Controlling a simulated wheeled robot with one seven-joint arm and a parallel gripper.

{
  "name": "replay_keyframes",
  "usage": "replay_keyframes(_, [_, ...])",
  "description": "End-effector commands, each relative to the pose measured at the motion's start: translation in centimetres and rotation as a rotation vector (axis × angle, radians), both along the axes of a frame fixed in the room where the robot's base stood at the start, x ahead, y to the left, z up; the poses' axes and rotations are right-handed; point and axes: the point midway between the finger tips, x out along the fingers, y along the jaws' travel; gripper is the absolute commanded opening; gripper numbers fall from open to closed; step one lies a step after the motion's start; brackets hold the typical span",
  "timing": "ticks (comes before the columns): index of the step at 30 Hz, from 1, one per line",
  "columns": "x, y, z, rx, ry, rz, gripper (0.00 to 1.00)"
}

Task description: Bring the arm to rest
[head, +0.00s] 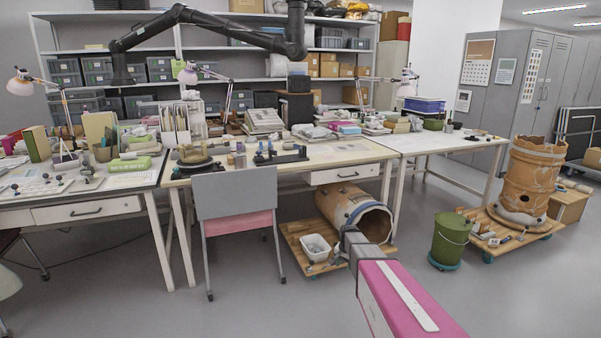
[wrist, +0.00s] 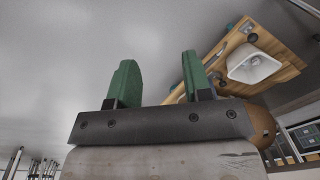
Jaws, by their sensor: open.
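My gripper (wrist: 158,78) shows in the wrist view with its two green fingers spread apart and nothing between them. Behind the fingers is plain grey floor, with part of a wooden pallet at the right. In the head view my pink arm reaches in from the lower right, and its grey end is in front of the pallet. The fingers cannot be made out clearly there.
A wooden pallet (head: 292,236) holds a large orange-brown jar lying on its side (head: 338,208) and a white bin (head: 316,247). A grey chair (head: 236,196) stands before the tables. A green bucket (head: 449,238) is at right.

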Motion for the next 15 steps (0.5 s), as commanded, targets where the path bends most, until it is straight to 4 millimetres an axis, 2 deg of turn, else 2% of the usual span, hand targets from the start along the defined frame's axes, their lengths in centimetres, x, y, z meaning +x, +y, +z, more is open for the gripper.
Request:
replay_keyframes(1, [-4.7,0.2,1.9,-0.008,0.006,0.058,0.45])
replay_keyframes(6, [-15.0,0.7,5.9,-0.037,0.032,0.272,0.45])
replay_keyframes(9, [-20.3,0.9,7.9,-0.048,0.046,0.386,0.45])
replay_keyframes(12, [-24.4,1.0,9.4,-0.057,0.059,0.479,0.45])
replay_keyframes(15, [-26.8,1.1,10.4,-0.062,0.066,0.541,0.45])
